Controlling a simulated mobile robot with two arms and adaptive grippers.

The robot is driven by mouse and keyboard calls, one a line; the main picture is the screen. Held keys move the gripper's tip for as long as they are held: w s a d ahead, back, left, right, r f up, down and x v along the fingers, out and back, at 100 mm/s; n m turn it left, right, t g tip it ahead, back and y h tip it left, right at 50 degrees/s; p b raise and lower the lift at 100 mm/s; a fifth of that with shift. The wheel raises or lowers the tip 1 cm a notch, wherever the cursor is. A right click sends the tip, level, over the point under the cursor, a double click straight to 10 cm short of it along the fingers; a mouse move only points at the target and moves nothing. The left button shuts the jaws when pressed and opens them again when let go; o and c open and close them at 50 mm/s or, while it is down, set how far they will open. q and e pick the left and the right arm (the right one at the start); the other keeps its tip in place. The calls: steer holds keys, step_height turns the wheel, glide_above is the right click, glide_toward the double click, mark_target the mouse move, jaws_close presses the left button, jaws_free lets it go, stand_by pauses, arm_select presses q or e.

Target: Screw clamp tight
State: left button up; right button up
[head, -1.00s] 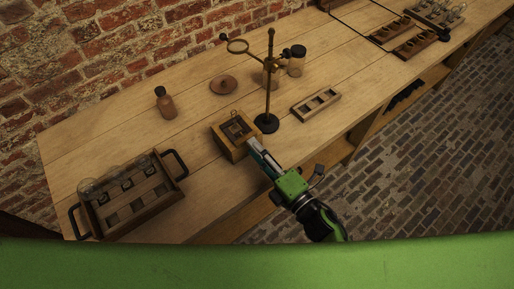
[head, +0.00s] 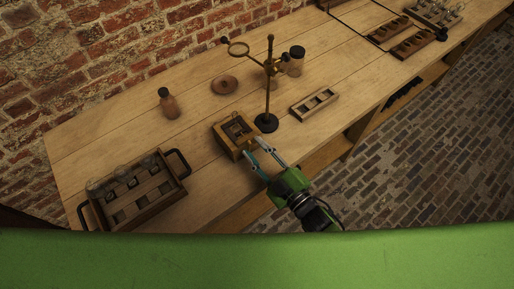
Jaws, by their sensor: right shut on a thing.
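A small wooden box (head: 221,135) with a dark metal-fitted top stands near the front edge of the table, left of the stand. My right gripper (head: 257,148) is at its right front side. Its two fingers show side by side with a gap between them, shut on the clamp's screw at the box. The screw itself is too small and too covered by the fingers to make out. My left gripper is not in view.
A dark stand (head: 268,95) with a ring and holder rises just behind the box. A handled tray (head: 181,192) with glass jars lies left. A slotted wooden rack (head: 315,103) lies right. A brown bottle (head: 169,105), round lid (head: 224,85) and dark-capped jar (head: 296,65) stand behind.

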steer(key=m, duration=0.3)
steer(key=shift+r+m+p, duration=0.1)
steer(key=shift+m+p, duration=0.3)
steer(key=m, duration=0.3)
steer(key=shift+m, duration=0.3)
steer(key=m, duration=0.3)
steer(key=shift+m, duration=0.3)
steer(key=m, duration=0.2)
steer(key=shift+m, duration=0.4)
steer(key=m, duration=0.2)
steer(key=shift+m, duration=0.3)
steer(key=m+b, duration=0.1)
steer(key=m, duration=0.2)
steer(key=shift+m, duration=0.3)
steer(key=m+b, duration=0.1)
steer(key=m, duration=0.2)
steer(key=shift+b, duration=0.35)
steer(key=shift+m+b, duration=0.55)
steer(key=shift+m, duration=1.15)
